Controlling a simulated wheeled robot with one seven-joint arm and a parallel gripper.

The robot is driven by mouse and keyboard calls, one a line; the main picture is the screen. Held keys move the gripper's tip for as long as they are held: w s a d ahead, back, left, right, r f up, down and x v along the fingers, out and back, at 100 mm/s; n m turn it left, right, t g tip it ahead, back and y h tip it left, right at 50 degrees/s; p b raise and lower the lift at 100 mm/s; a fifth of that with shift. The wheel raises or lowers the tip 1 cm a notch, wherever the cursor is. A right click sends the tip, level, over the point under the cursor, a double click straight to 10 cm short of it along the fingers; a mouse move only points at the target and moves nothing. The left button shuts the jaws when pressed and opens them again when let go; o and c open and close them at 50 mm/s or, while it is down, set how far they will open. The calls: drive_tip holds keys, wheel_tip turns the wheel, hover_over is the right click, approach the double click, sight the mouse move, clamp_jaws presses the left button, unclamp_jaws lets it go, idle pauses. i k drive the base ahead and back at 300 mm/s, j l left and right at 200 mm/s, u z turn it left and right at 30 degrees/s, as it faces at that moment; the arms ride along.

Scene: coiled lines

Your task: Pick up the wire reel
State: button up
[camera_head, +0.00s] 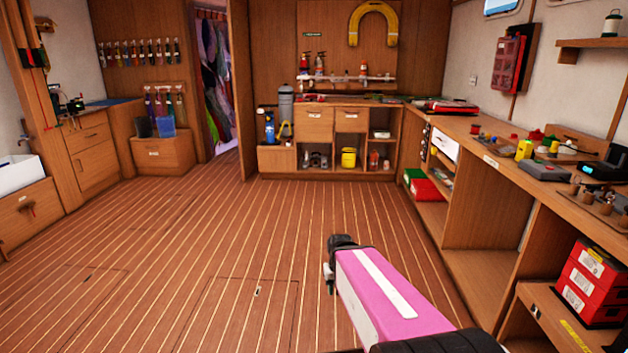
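I cannot single out a wire reel with certainty. Small brown, spool-like pieces (606,208) stand on a holder at the near right end of the long wooden bench (470,139); they are too small to tell what they are. My arm reaches in from the bottom right, with a pink link and a black joint. Only a small part of what may be my gripper (329,280) shows beside that joint, above open floor and well away from the bench. The rest is hidden behind the arm, and its fingers cannot be made out.
Small coloured items, a yellow piece (524,149) and a black device (602,171) crowd the right bench. Red boxes (592,283) sit on a shelf below it. A cabinet (314,125) with a yellow bucket (349,158) stands at the back. The plank floor (190,240) is clear.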

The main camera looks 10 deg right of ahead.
sight(476, 128)
drive_tip(key=i+z, duration=0.1)
drive_tip(key=i, duration=0.45)
drive_tip(key=i+j+z, duration=0.1)
drive_tip(key=i, duration=0.45)
drive_tip(key=i+j+z, duration=0.1)
drive_tip(key=i, duration=0.5)
drive_tip(key=j, duration=0.05)
